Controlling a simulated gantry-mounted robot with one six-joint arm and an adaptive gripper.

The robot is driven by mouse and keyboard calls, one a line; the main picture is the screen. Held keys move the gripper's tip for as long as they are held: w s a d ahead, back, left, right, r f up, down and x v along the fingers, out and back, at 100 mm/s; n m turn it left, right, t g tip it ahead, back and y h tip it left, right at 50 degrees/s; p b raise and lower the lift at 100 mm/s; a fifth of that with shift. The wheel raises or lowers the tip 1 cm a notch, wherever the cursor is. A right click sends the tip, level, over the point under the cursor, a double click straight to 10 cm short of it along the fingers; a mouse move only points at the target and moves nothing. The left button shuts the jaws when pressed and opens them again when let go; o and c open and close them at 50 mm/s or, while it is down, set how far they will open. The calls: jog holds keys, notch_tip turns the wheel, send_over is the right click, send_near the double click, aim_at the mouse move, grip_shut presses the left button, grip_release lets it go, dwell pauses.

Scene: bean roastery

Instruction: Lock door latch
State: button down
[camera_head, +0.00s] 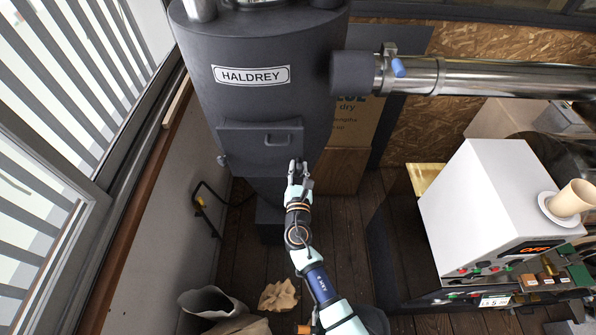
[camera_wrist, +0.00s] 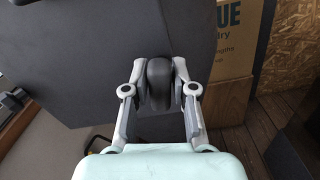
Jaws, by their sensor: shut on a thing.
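A dark grey door (camera_head: 240,143) with a bar handle (camera_head: 281,139) sits flush and looks closed on the front of the grey machine marked HALDREY in the head view. My gripper (camera_head: 299,168) is at the door's lower right corner. In the wrist view its two fingers (camera_wrist: 159,98) close from both sides on a dark rounded latch knob (camera_wrist: 158,76). The fingers hide the knob's sides, and its turn angle cannot be told. In the head view my gripper covers the latch.
A small fitting (camera_head: 221,160) sits at the door's lower left corner. A horizontal metal pipe (camera_head: 480,76) runs out to the right above. A white machine (camera_head: 480,210) stands at right. A crumpled paper bag (camera_head: 279,295) lies on the floor. Floor between is mostly open.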

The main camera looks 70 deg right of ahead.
jog(key=m+b, duration=0.1)
jog(key=m, duration=0.1)
jog(key=m+b, duration=0.2)
jog(key=shift+s+f+m, duration=0.1)
jog(key=shift+f+m, duration=0.1)
jog(key=shift+m, duration=0.1)
jog(key=m+b, duration=0.2)
jog(key=m, duration=0.1)
jog(key=shift+m, duration=0.4)
jog(key=m+b, duration=0.3)
jog(key=m, duration=0.1)
jog(key=shift+s+d+f, duration=0.1)
jog(key=shift+f, duration=0.05)
jog(key=shift+m+b, duration=1.15)
jog(key=shift+m, duration=0.35)
jog(key=c, duration=1)
grip_release()
